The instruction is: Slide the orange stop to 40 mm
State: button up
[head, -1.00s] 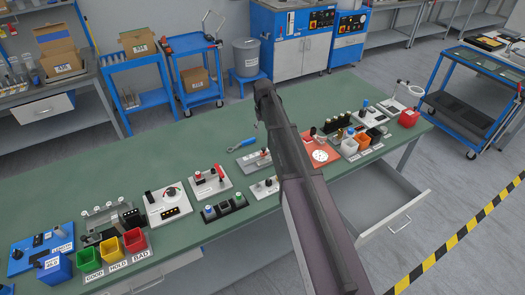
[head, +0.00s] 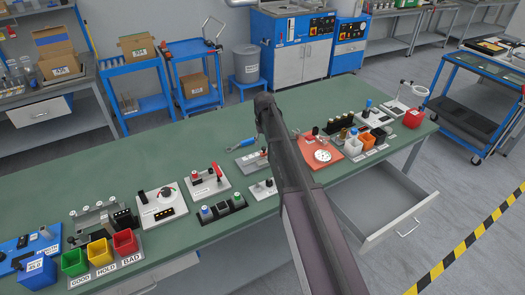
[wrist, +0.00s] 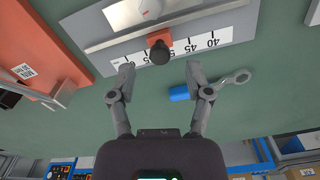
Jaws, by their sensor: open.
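The orange stop (wrist: 160,37) with its black knob sits on a rail of the grey slide fixture (wrist: 235,17) in the wrist view. Beside the rail is a white scale (wrist: 229,36). Its 40 and 45 marks read to the right of the stop, so the stop stands to the left of 45. Its exact reading is hidden by the knob. My gripper (wrist: 160,74) is open and empty, with its fingertips spread to either side below the knob in the picture. In the head view the fixture (head: 247,163) shows beside my arm, which hides my fingers.
A blue-handled wrench (wrist: 182,93) lies close to my right finger. A red-orange fixture (wrist: 40,50) stands at the left in the wrist view. Other fixtures and coloured bins (head: 98,250) line the bench's front, and the green bench top (head: 180,145) behind them is mostly clear.

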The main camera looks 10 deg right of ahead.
aim_at(264, 152)
jog(key=shift+f+b, duration=0.9)
jog(key=shift+f, duration=0.25)
grip_shut()
jog(key=shift+a, duration=0.1)
